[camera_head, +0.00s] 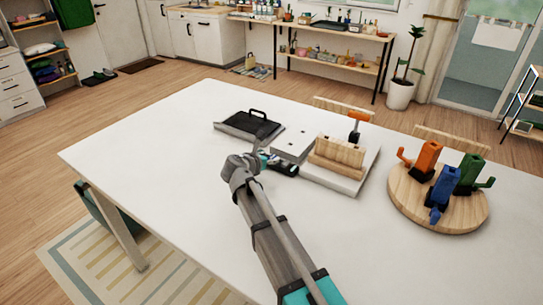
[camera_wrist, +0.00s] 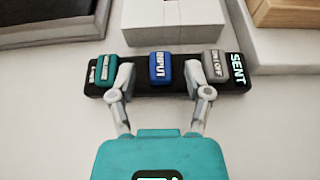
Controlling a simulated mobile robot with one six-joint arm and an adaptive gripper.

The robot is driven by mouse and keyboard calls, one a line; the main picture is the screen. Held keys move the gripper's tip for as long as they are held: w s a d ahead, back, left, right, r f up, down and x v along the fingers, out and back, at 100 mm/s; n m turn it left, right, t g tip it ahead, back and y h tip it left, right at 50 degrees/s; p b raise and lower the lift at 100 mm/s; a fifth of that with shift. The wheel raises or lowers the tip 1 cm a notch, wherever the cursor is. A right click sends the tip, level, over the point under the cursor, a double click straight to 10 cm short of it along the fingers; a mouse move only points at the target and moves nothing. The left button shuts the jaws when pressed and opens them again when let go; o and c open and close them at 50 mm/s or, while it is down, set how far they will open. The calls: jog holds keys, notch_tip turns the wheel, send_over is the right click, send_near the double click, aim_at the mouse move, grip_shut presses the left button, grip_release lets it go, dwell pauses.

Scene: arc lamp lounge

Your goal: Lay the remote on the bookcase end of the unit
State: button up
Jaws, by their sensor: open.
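The remote (camera_wrist: 222,82) is a black bar with teal, blue and grey buttons and the word SENT at its right end. It lies flat on the white table; in the head view it is a small dark bar (camera_head: 286,169) beside the unit. My gripper (camera_wrist: 160,94) is open, its fingertips apart over the remote's near side, with nothing held. It also shows in the head view (camera_head: 266,162). I cannot tell whether the fingers touch the remote. The pale unit (camera_head: 344,184) bears a grey plate at its left and a wooden slatted piece (camera_head: 337,155) at its right.
A dark tray with a handle (camera_head: 247,125) lies behind and left of the remote. An orange-handled tool (camera_head: 355,124) stands at the unit's back. A round wooden board (camera_head: 405,206) with orange, blue and green pieces is at right. The table's left part (camera_head: 150,155) is clear.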

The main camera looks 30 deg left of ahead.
jog(key=p+v, duration=0.3)
jog(key=v, duration=0.7)
jog(key=shift+s, duration=0.1)
jog(key=shift+r+p, duration=0.1)
jog(key=shift+p, duration=0.25)
